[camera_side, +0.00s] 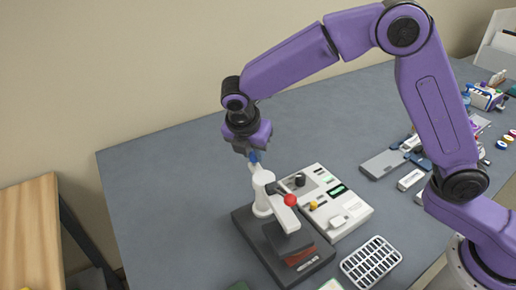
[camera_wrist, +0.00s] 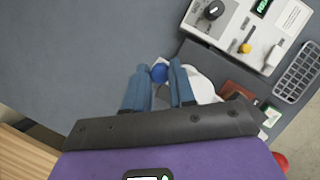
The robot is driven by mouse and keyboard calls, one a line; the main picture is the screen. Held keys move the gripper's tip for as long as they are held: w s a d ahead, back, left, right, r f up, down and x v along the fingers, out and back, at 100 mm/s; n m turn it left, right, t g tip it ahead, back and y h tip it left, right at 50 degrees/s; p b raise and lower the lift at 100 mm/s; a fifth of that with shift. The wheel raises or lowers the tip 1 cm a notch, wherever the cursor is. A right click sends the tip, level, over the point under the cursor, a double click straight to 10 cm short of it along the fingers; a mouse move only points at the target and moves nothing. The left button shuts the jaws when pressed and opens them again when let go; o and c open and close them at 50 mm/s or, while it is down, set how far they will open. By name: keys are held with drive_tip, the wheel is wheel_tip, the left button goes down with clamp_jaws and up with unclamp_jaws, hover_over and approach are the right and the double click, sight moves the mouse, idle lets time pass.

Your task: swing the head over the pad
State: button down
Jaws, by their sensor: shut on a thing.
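The press stands on a dark base (camera_side: 258,252) with a white post (camera_side: 263,192) and a white swing arm (camera_side: 284,212). A dark block, apparently the head (camera_side: 287,238), is at the arm's front end. A reddish-brown slab, apparently the pad (camera_side: 301,257), shows partly beneath it; their exact alignment is unclear. A red ball (camera_side: 290,200) tops a dark lever. In the side view, the knob (camera_side: 254,157) is below my gripper (camera_side: 252,152).
A white control box (camera_side: 325,200) with knobs stands close right of the press. A slotted white tray (camera_side: 370,262) lies at the front right. Grey cases (camera_side: 384,163) and small items lie farther right. The grey table (camera_side: 160,190) is clear to the left.

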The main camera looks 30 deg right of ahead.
drive_tip(key=shift+a+r+n+y, duration=0.1)
drive_tip(key=shift+a+n+y, duration=0.35)
drive_tip(key=shift+n, duration=0.45)
drive_tip(key=shift+a, duration=0.15)
drive_tip(key=c, duration=1)
unclamp_jaws()
drive_tip(key=v, duration=1.7)
drive_tip(key=shift+s+a, duration=0.15)
drive_tip(key=shift+s, duration=0.25)
drive_tip(key=s+d+f+m+g+y, duration=0.1)
drive_tip(key=s+d+f+m, duration=0.3)
drive_tip(key=s+d, duration=0.4)
drive_tip(key=s+d+f+m+y, duration=0.1)
drive_tip(key=s+d+f+m, duration=0.3)
drive_tip(key=s+d, duration=0.4)
drive_tip(key=s+d+f+m+g+y, duration=0.1)
drive_tip(key=s+d+f+m, duration=0.3)
drive_tip(key=s+d+m, duration=0.2)
drive_tip(key=shift+s+d+f+g, duration=0.1)
drive_tip(key=shift+s+d, duration=0.25)
drive_tip(key=shift+s, duration=0.4)
drive_tip(key=shift+s+d+f+g, duration=0.1)
drive_tip(key=shift+s+d, duration=0.2)
drive_tip(key=shift+s, duration=0.45)
drive_tip(key=shift+s+d+f+g, duration=0.1)
drive_tip(key=shift+s+d, duration=0.25)
drive_tip(key=shift+s, duration=0.4)
